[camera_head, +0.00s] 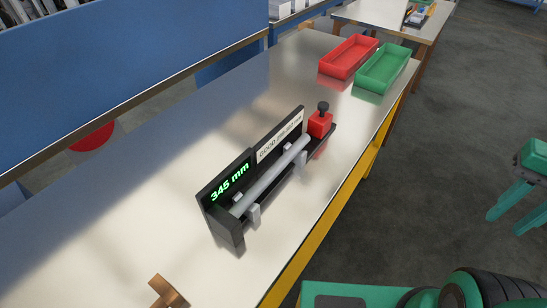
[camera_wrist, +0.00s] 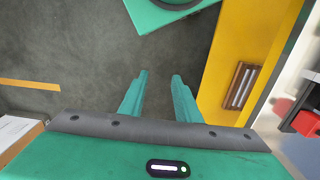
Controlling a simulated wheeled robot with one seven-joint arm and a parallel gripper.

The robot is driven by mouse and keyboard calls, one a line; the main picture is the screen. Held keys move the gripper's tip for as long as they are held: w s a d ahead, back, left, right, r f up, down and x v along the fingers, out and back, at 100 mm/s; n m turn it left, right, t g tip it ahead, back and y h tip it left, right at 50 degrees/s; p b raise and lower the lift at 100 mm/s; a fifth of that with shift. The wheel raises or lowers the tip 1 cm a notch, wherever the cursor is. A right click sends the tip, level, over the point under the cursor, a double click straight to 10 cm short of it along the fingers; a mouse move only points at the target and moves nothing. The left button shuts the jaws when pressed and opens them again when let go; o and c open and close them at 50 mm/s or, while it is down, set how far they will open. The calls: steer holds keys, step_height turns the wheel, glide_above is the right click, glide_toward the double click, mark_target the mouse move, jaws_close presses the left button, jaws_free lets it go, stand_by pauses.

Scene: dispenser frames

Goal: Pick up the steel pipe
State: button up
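The steel pipe (camera_head: 268,180) is a grey cylinder lying lengthwise in a black measuring fixture (camera_head: 228,232) on the metal-topped table. Small light grey supports stand along its front side. The fixture's display reads "345 mm" in green. A red block (camera_head: 320,123) with a black knob is at the pipe's far end. My green gripper (camera_head: 507,221) is at the right edge of the head view, over the floor beside the table and well apart from the pipe. Its two fingers also show in the wrist view (camera_wrist: 159,76), spread with only floor between them.
A red tray (camera_head: 348,57) and a green tray (camera_head: 384,67) stand at the table's far end. A brown bracket-like piece (camera_head: 167,292) is at the near edge. A blue panel (camera_head: 120,80) rises behind the table. The tabletop around the fixture is mostly clear.

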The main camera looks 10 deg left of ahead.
steer(key=shift+w+d, duration=0.1)
steer(key=w+a+n+y, duration=0.1)
steer(key=w+a+n, duration=0.4)
steer(key=w+n, duration=0.25)
steer(key=n+g+y, duration=0.5)
steer(key=n+y, duration=0.4)
steer(key=n, duration=2.4)
glide_toward(280, 167)
steer(key=shift+m, duration=0.25)
steer(key=x, duration=0.9)
steer(key=shift+s+a, duration=0.1)
jaws_close()
